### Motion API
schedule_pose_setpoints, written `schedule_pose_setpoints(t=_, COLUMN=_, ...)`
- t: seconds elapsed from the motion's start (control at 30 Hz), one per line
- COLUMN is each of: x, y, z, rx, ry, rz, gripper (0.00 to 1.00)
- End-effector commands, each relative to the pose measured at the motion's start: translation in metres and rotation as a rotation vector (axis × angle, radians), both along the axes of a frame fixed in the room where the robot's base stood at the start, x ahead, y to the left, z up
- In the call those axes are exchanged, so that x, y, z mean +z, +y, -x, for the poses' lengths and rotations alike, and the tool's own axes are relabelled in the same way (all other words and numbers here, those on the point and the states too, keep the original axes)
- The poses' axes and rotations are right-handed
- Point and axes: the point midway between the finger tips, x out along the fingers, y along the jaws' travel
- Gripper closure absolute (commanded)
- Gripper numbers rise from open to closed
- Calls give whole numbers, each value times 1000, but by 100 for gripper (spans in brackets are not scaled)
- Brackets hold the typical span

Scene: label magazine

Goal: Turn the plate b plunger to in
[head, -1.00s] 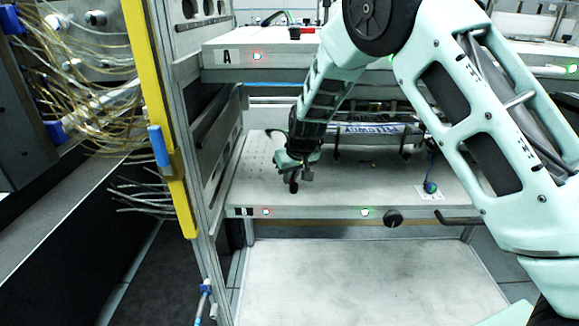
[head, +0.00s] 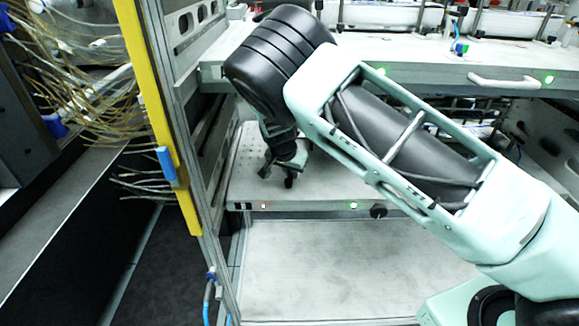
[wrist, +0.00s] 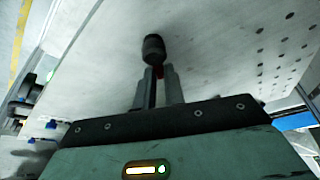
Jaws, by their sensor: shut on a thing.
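Plate B (head: 325,185) is the lower pale shelf, with small holes toward its left. My gripper (head: 277,176) is above its left front part in the head view. In the wrist view, my gripper (wrist: 158,75) is shut on a black, rounded plunger knob (wrist: 153,46) at its fingertips. A bit of red shows between the fingers just below the knob. The knob's base is hidden, and I cannot tell whether it is in or out. In the head view the held knob cannot be told apart from the dark fingers.
An upper shelf (head: 440,66) with a white handle (head: 503,82) is above. A yellow post (head: 150,90) and loose tubing stand left. The space below plate B looks clear.

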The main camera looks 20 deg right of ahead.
Motion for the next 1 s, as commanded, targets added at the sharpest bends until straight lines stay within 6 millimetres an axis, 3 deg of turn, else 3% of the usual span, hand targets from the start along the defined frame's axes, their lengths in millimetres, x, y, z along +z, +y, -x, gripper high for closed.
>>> schedule_pose_setpoints(t=1.0, x=-2, y=-5, z=14, rx=-923, ry=-1, rz=-3, gripper=100)
